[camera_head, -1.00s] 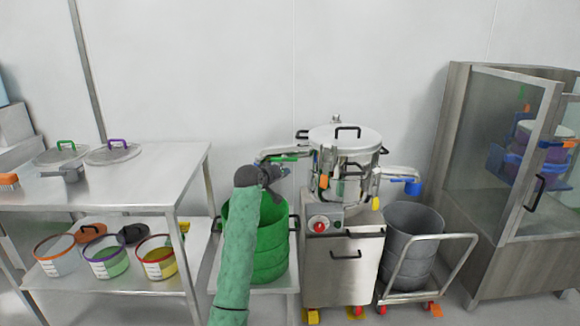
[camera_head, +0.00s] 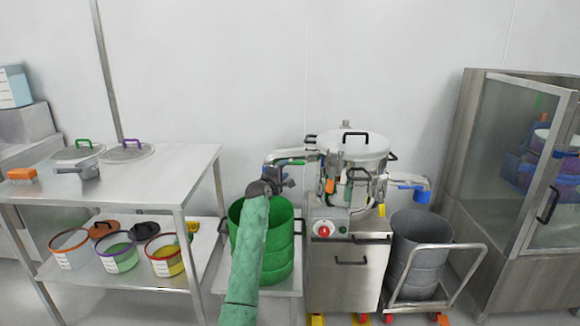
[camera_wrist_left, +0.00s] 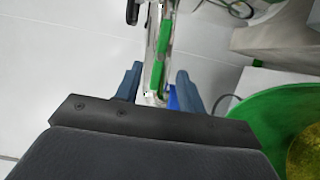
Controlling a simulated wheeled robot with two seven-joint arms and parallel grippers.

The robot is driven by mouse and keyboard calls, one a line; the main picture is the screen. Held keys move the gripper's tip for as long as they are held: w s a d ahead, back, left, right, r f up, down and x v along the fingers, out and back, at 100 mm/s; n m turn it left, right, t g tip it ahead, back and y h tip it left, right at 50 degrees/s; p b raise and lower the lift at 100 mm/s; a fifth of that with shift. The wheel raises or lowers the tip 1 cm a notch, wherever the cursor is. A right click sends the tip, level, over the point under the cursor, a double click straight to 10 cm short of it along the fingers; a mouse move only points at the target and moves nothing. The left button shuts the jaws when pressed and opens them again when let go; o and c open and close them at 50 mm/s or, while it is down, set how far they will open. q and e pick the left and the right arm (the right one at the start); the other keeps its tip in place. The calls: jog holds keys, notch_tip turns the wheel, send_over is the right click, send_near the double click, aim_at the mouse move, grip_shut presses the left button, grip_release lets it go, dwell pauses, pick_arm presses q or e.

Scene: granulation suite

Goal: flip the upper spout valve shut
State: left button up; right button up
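The granulation machine (camera_head: 352,165) stands centre right in the head view. Its upper spout (camera_head: 280,155) sticks out to the left and carries a green valve handle (camera_head: 291,162). In the left wrist view the green handle (camera_wrist_left: 164,35) lies along the metal spout (camera_wrist_left: 170,50), with a second green piece nearer my gripper. My left gripper (camera_head: 284,184) is just below the spout's outer end. In the left wrist view its two blue-grey fingers (camera_wrist_left: 159,82) are apart, with the spout end seen between them; whether they touch it I cannot tell. My right gripper is out of view.
A green drum (camera_head: 282,250) stands under the upper spout, partly hidden by my left arm. A lower spout with a blue part (camera_head: 421,195) points right above a grey drum (camera_head: 416,262) on a cart. A steel table (camera_head: 150,180) is left; a glazed cabinet (camera_head: 500,150) is right.

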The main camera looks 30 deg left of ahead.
aim_at(291, 164)
pick_arm(q)
jog(key=shift+w+a, duration=0.25)
jog(key=shift+w, duration=1.2)
jog(key=shift+w+a, duration=0.2)
jog(key=shift+w, duration=1.2)
grip_shut()
